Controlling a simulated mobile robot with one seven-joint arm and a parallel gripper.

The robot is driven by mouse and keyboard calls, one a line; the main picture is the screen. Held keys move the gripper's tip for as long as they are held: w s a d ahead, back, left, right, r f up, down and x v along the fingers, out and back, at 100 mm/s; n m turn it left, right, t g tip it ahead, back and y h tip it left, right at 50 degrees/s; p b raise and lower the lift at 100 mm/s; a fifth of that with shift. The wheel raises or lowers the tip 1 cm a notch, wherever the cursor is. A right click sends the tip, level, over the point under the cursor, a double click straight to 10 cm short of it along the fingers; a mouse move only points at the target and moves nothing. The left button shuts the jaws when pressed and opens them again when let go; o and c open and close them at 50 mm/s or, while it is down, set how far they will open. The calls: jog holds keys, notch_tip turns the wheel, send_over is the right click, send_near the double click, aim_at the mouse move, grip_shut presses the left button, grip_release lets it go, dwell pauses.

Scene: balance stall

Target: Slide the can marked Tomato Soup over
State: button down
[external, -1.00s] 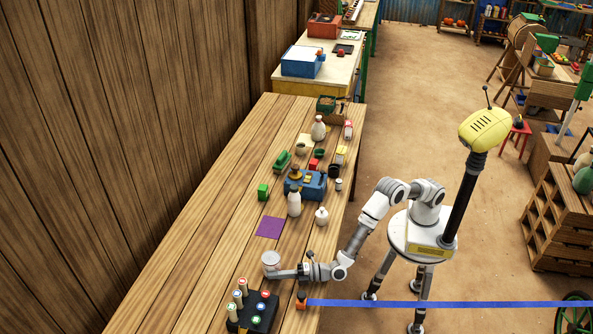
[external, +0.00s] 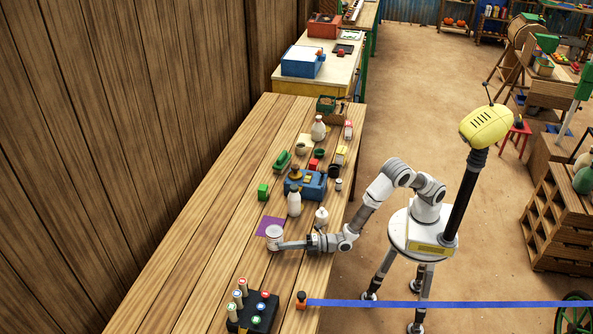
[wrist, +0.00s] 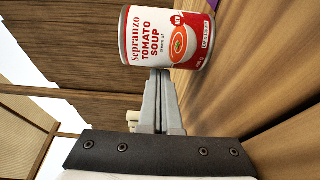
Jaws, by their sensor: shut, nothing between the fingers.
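The Tomato Soup can (wrist: 165,38) has a red and white label with a soup bowl picture in the wrist view. In the external view the can (external: 274,238) stands upright on the plank table, at the front edge of a purple square (external: 270,222) and partly covering it. My gripper (wrist: 160,75) is shut and empty, its fingertips at the can's side, apparently touching it. In the external view my gripper (external: 284,246) reaches in from the right, low over the table. The can's far side is hidden.
A white bottle (external: 294,203) and a small white jar (external: 321,215) stand behind and right of the can. A blue box (external: 311,184) is farther back. A black block with several pegs (external: 252,312) sits in front. The table left of the can is clear.

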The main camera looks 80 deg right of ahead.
jog(key=shift+d, duration=1.45)
jog(key=shift+a, duration=0.15)
